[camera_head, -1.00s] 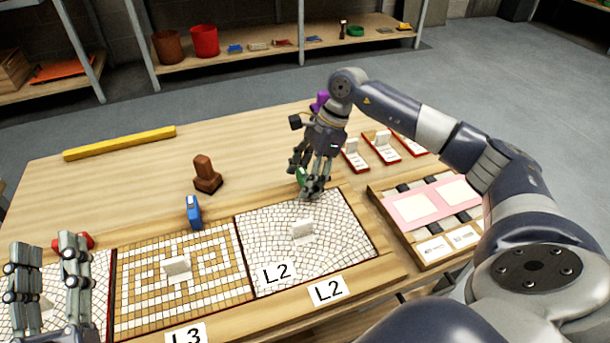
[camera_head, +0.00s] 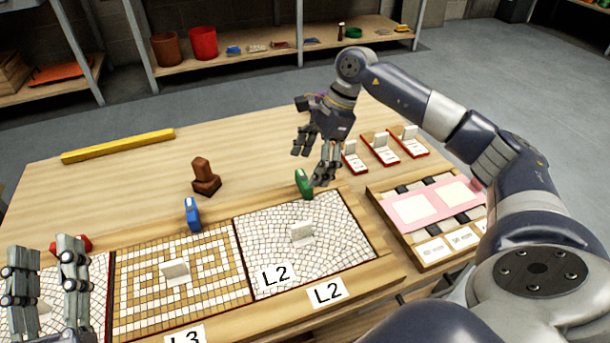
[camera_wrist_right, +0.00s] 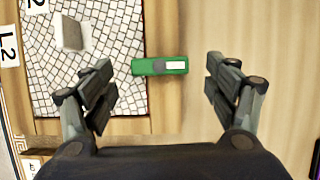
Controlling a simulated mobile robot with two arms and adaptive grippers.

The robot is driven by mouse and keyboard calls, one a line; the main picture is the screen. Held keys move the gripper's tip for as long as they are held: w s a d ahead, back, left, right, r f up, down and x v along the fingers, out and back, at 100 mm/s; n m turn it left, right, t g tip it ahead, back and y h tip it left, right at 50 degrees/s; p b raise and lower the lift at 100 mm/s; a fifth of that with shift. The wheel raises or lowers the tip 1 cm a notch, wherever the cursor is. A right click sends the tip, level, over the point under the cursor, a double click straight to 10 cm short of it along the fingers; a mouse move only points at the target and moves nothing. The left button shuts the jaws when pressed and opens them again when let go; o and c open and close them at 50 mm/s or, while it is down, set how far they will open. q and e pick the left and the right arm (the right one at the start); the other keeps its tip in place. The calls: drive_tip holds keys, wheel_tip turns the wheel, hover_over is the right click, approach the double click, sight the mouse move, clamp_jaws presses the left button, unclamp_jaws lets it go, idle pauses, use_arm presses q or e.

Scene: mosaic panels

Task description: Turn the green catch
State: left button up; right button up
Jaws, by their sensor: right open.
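The green catch (camera_head: 303,183) stands at the back edge of the white mosaic panel (camera_head: 335,238). In the right wrist view the green catch (camera_wrist_right: 160,66) shows between my open fingers, its inner end reaching the panel's edge. My right gripper (camera_head: 314,163) is open, empty and a little above and behind the catch, apart from it; it also shows in the right wrist view (camera_wrist_right: 160,85). My left gripper (camera_head: 45,270) is open and empty over the leftmost panel at the lower left.
A blue catch (camera_head: 193,213) stands behind the tan-and-white panel (camera_head: 135,300), a red catch (camera_head: 75,244) behind the leftmost one. A brown stamp-like block (camera_head: 205,177) and yellow bar (camera_head: 118,146) lie further back. A tray (camera_head: 432,257) with pink sheet is at right.

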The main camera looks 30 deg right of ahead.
drive_tip(key=v, duration=0.7)
drive_tip(key=shift+r, duration=0.15)
drive_tip(key=shift+d, duration=0.1)
